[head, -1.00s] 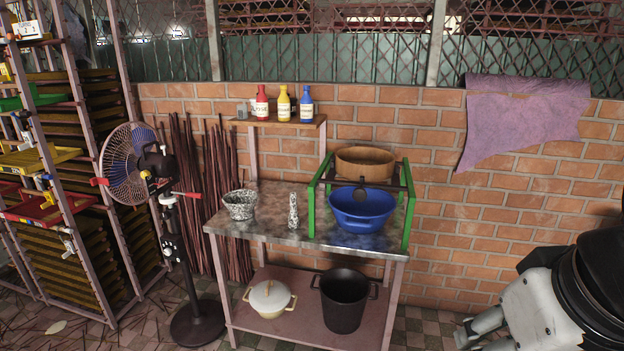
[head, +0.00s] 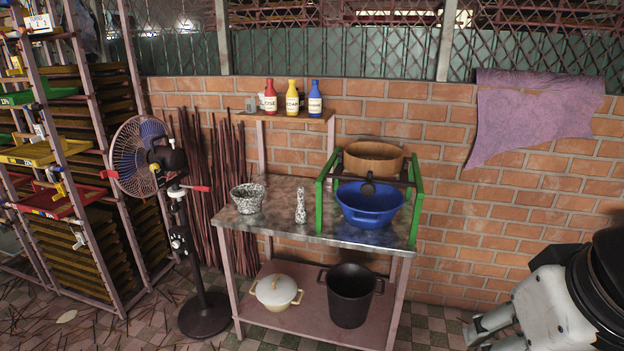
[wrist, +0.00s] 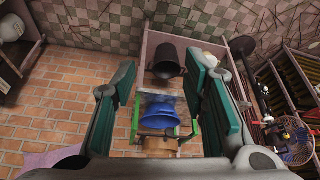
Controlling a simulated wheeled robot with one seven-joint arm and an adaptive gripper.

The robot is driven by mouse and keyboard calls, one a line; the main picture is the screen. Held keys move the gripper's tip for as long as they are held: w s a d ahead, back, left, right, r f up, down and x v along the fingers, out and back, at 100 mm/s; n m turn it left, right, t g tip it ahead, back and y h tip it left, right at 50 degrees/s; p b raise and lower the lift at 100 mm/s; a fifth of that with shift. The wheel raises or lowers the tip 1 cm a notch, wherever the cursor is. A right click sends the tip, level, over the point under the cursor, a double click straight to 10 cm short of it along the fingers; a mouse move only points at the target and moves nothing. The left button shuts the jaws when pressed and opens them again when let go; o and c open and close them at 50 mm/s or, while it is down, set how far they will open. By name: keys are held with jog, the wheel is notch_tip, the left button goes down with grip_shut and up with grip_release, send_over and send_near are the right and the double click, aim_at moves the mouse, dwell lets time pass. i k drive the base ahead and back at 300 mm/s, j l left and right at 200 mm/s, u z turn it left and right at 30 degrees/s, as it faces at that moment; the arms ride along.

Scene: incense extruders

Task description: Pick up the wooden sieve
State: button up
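The wooden sieve (head: 373,160) is a round, brown, shallow ring. It sits on top of a green-sided frame (head: 414,205) at the right end of the metal table, behind and above a blue basin (head: 368,206). In the wrist view, which appears upside down, the sieve (wrist: 157,147) is partly visible low in the middle, below the blue basin (wrist: 160,112). My gripper (wrist: 167,75) is open, its teal-padded fingers wide apart with nothing between them. It is well away from the sieve.
The table (head: 280,225) also holds a speckled mortar (head: 248,198) and pestle (head: 300,206). Bottles (head: 291,97) stand on the shelf behind. A pot (head: 349,297) and casserole (head: 276,291) are below. A fan (head: 140,155) stands left. The floor right of the table looks clear.

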aim_at(373, 158)
jog(key=i+l+u, duration=0.1)
jog(key=i+l, duration=0.4)
jog(key=i, duration=0.25)
jog(key=i+l, duration=0.55)
jog(key=i, duration=0.15)
jog(key=i+l+u, duration=0.15)
jog(key=i+l, duration=0.4)
jog(key=i, duration=0.2)
